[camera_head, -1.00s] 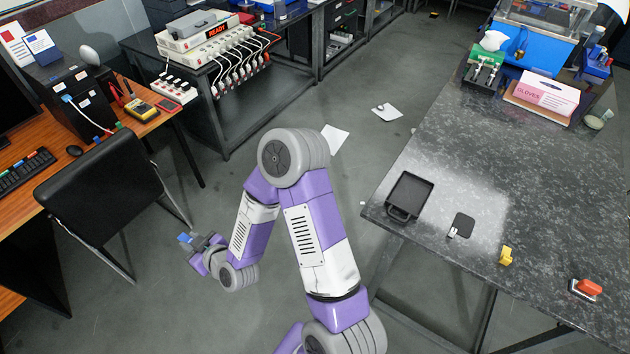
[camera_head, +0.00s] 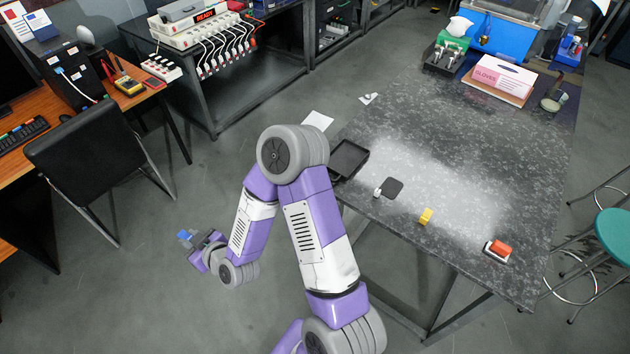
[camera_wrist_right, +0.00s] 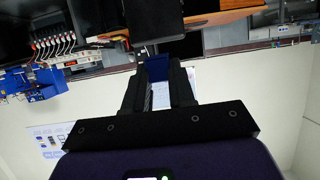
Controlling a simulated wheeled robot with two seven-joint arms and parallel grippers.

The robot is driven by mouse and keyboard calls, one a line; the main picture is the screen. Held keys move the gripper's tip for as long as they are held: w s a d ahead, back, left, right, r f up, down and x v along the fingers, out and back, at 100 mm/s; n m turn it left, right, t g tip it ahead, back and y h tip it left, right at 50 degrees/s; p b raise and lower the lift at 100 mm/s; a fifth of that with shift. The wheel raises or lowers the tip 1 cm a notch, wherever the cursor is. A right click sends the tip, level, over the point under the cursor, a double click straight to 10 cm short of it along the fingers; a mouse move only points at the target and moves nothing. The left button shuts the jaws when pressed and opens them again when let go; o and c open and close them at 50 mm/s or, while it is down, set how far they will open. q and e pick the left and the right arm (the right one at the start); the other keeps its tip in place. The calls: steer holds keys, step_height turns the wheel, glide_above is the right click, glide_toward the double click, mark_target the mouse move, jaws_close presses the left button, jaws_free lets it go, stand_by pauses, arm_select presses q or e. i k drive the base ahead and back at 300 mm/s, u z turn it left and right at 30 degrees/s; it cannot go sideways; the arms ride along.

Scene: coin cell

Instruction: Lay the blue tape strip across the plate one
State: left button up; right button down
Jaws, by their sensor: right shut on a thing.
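My right gripper (camera_head: 193,240) is shut on the blue tape strip (camera_head: 185,236), whose small blue end sticks out at the fingertips. In the right wrist view the blue strip (camera_wrist_right: 157,68) sits between the two dark fingers (camera_wrist_right: 158,85). In the head view the gripper appears over the floor, left of the speckled table and apart from it. A thin dark plate (camera_head: 393,187) with a small light tab at its left end lies flat on the table; I take it for plate one, but no label is readable. My left gripper is out of view.
On the speckled table (camera_head: 500,170) are a black tray (camera_head: 348,160) partly behind my arm, a yellow piece (camera_head: 426,216) and a red-topped item (camera_head: 499,249). A gloves box (camera_head: 500,78) stands at the back. A black chair (camera_head: 90,150) and a green stool (camera_head: 615,235) flank the area.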

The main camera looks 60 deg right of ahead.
mark_target(387, 184)
steer(key=u, duration=0.05)
steer(key=k, duration=0.55)
steer(key=z, duration=2)
